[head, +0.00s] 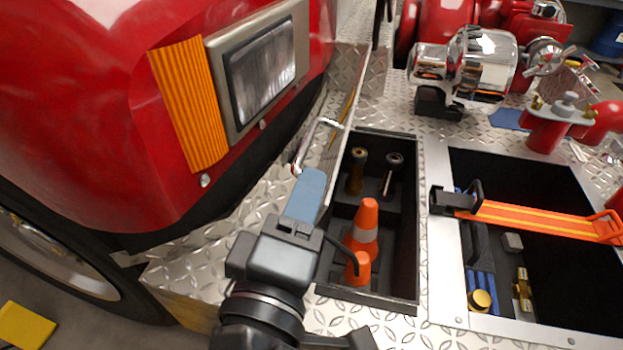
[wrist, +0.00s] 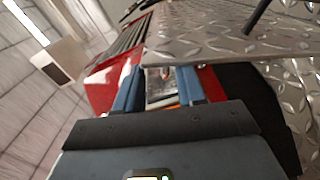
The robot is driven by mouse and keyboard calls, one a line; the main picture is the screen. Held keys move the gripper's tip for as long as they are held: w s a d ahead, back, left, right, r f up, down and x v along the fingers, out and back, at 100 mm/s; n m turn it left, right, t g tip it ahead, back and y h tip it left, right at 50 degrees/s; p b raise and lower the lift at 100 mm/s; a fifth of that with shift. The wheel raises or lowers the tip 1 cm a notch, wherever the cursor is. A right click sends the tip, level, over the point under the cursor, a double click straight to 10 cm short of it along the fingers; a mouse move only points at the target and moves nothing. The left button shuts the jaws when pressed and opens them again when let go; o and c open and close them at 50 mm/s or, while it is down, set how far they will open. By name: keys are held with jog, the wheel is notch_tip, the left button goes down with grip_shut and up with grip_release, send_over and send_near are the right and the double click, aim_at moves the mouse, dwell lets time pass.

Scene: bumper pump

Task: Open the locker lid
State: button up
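The locker (head: 405,240) is an open dark box set in the diamond-plate deck. Its diamond-plate lid (head: 342,95) stands raised along the box's left side, near the truck's red body, with a chrome handle (head: 316,140) on its outer face. In the wrist view a diamond-plate panel, apparently the lid (wrist: 215,35), crosses above the fingers. My gripper (head: 313,178) is left of the box, its blue fingers just below the handle. In the wrist view my gripper (wrist: 158,78) has its fingers apart with nothing between them. Whether a finger touches the lid cannot be told.
Orange cones (head: 365,228) and two nozzles (head: 357,170) stand inside the locker. A second open bay (head: 432,270) on the right has an orange strap (head: 540,219) across it. The truck's headlight (head: 262,80) is close on the left. A chrome siren (head: 485,65) stands behind.

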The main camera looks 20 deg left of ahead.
jog(key=shift+s, duration=0.35)
jog(key=s, duration=0.9)
jog(key=shift+d, duration=0.3)
dwell(0.5)
dwell(0.7)
